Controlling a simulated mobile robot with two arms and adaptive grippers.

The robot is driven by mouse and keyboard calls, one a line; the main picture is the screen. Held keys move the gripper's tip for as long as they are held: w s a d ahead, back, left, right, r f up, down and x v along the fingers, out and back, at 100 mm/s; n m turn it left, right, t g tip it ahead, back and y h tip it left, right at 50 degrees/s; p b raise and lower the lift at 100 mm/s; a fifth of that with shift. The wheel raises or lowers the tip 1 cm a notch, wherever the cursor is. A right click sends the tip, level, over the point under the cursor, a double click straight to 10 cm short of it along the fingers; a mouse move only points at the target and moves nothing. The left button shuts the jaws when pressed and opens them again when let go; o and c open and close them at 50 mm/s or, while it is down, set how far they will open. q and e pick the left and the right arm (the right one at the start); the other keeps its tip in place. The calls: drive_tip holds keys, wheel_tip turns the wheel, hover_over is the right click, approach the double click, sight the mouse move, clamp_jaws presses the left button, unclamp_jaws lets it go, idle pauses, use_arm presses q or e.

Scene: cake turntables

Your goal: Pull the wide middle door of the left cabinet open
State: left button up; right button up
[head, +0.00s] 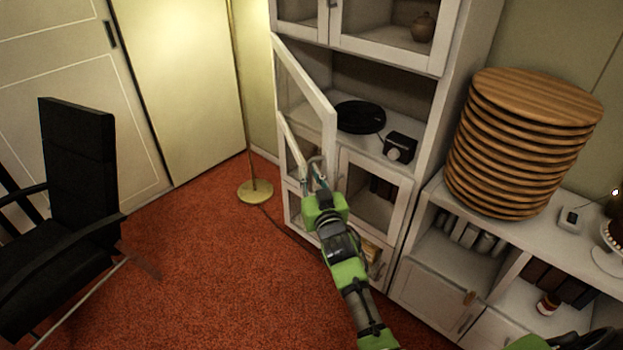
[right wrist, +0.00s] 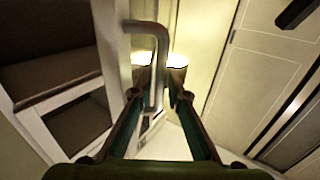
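The left cabinet (head: 431,130) is tall and white. Its wide middle door (head: 304,78), a white frame, stands swung out from the cabinet on the left, and the shelf behind it is exposed. My right gripper (head: 317,177) is at the lower free edge of this door. In the right wrist view, the bent metal handle (right wrist: 158,42) runs down between the two fingers (right wrist: 160,88), which look closed around its bar. The fingers partly hide the handle's lower part. My left gripper is in neither view.
A black turntable (head: 361,117) and a small black box (head: 400,147) sit on the exposed shelf. A floor lamp (head: 255,190) stands just left of the cabinet. A black chair (head: 78,160) is at left. Red carpet (head: 225,265) between them is clear. Stacked wooden discs (head: 537,97) stand at right.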

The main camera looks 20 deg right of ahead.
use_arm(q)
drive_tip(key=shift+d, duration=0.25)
use_arm(e)
drive_tip(key=s+a, duration=0.1)
drive_tip(key=s, duration=1)
drive_tip(key=shift+s+a, duration=0.35)
drive_tip(key=shift+s, duration=0.05)
